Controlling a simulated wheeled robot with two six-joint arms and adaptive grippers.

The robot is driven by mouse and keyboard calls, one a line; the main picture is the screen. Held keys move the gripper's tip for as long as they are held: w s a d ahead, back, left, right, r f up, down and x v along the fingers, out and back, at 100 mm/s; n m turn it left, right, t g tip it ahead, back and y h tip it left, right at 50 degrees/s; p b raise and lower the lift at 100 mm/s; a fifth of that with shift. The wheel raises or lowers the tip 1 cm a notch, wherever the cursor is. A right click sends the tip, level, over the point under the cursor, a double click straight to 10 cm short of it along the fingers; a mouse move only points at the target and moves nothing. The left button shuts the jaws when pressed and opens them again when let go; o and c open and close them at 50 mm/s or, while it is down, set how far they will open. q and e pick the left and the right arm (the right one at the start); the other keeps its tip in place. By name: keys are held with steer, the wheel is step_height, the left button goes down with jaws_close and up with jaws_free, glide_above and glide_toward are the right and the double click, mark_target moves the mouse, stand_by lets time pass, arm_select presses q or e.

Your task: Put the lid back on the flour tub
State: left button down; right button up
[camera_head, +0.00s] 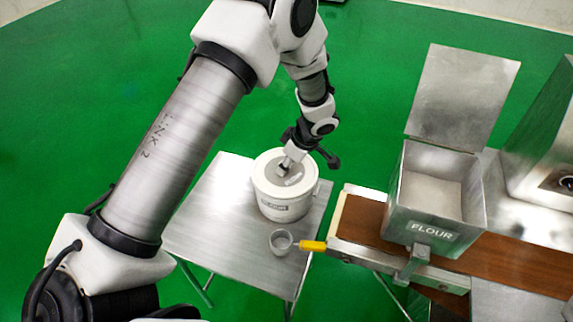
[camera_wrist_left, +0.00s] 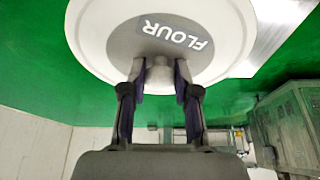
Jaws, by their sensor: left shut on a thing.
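The white round flour tub (camera_head: 284,207) stands on the small metal table. The white lid (camera_head: 266,168) is over the tub's mouth; I cannot tell whether it rests fully on the rim. In the left wrist view the lid (camera_wrist_left: 90,35) shows its grey centre with a FLOUR label (camera_wrist_left: 174,33). My left gripper (camera_head: 286,168) comes down from above and is shut on the lid's knob (camera_wrist_left: 160,76), with a finger on each side. The tub's inside is hidden. My right gripper is not in view.
A scoop (camera_head: 281,241) with a yellow handle lies in front of the tub. The metal table (camera_head: 205,215) is bare left of the tub. To the right, a metal FLOUR hopper (camera_head: 431,232) stands with its cover (camera_head: 462,95) raised, by a brown belt (camera_head: 362,222).

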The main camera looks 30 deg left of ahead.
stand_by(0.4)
arm_select(q)
steer(key=shift+c, duration=1.5)
jaws_free()
steer(key=shift+r+p, duration=1.45)
steer(key=shift+r, duration=2.05)
jaws_close()
steer(key=shift+f, duration=0.1)
steer(key=shift+f+b, duration=2.6)
steer(key=shift+b, duration=0.2)
